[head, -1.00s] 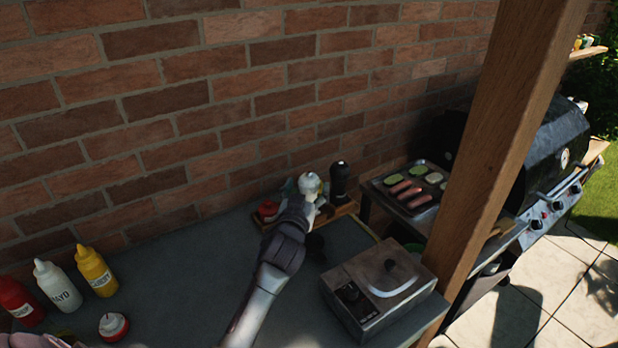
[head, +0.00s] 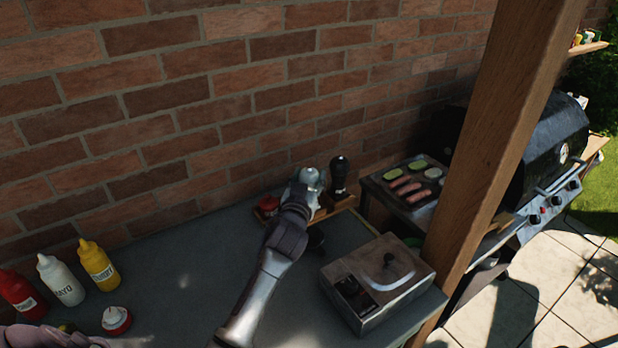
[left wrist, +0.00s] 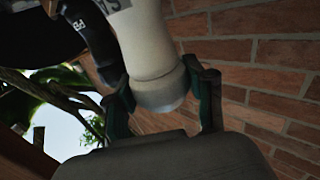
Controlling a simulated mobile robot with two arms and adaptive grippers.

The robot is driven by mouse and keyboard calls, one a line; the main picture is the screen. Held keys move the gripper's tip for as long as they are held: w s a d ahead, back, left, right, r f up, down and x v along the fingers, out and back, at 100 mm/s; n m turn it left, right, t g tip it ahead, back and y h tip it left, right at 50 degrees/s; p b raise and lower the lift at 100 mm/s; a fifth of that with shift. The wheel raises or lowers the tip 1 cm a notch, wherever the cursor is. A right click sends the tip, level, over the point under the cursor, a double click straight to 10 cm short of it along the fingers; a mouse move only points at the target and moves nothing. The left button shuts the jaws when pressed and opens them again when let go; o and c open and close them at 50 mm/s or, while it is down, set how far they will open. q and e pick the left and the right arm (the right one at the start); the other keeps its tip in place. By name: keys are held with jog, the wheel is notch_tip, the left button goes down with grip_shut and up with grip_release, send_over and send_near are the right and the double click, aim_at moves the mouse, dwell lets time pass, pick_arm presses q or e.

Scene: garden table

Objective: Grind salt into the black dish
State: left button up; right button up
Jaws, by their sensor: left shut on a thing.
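The white salt grinder (head: 312,177) stands upright at the wooden tray by the wall, and its base is hidden behind my gripper. My left gripper (head: 302,192) is shut on it, and whether it is lifted cannot be told. In the left wrist view the white grinder (left wrist: 150,50) sits between the two fingers (left wrist: 165,105). A black grinder (head: 339,172) stands just to its right; it also shows in the left wrist view (left wrist: 90,35). A small dark round thing (head: 316,240), apparently the black dish, lies on the table right of my wrist, partly hidden.
The wooden tray (head: 343,207) also holds a red item (head: 268,204). A metal box appliance (head: 375,285) stands at the right, before a wooden post (head: 500,150). Sauce bottles (head: 62,280) stand at the left. The table (head: 180,260) middle is clear.

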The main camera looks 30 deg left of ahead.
pick_arm(q)
jog(key=shift+a+r+m+t+h+p, duration=0.1)
jog(key=shift+m+t+h+p, duration=0.05)
jog(key=shift+m+h+p, duration=0.7)
jog(key=shift+a+r+m+t+h+p, duration=0.15)
jog(key=shift+m+h+p, duration=0.2)
jog(key=shift+h+p, duration=0.5)
jog(key=m+h, duration=0.1)
jog(key=h, duration=0.1)
jog(key=shift+f+m+h, duration=0.1)
jog(key=shift+m+h, duration=0.3)
jog(key=shift+f+m+h, duration=0.1)
jog(key=shift+m+h, duration=0.4)
jog(key=shift+h, duration=0.3)
jog(key=m+h, duration=0.1)
jog(key=h, duration=0.1)
jog(key=m+g+h+b, duration=0.1)
jog(key=h, duration=0.1)
jog(key=shift+d+g, duration=0.1)
jog(key=shift+g, duration=0.2)
jog(key=shift+m+h, duration=0.4)
jog(key=shift+m, duration=0.1)
jog(key=shift+d+g+h, duration=0.15)
jog(key=shift+g+h, duration=0.15)
jog(key=shift+m+g+h+b, duration=0.3)
jog(key=shift+m+h+b, duration=0.1)
jog(key=shift+m+b, duration=0.15)
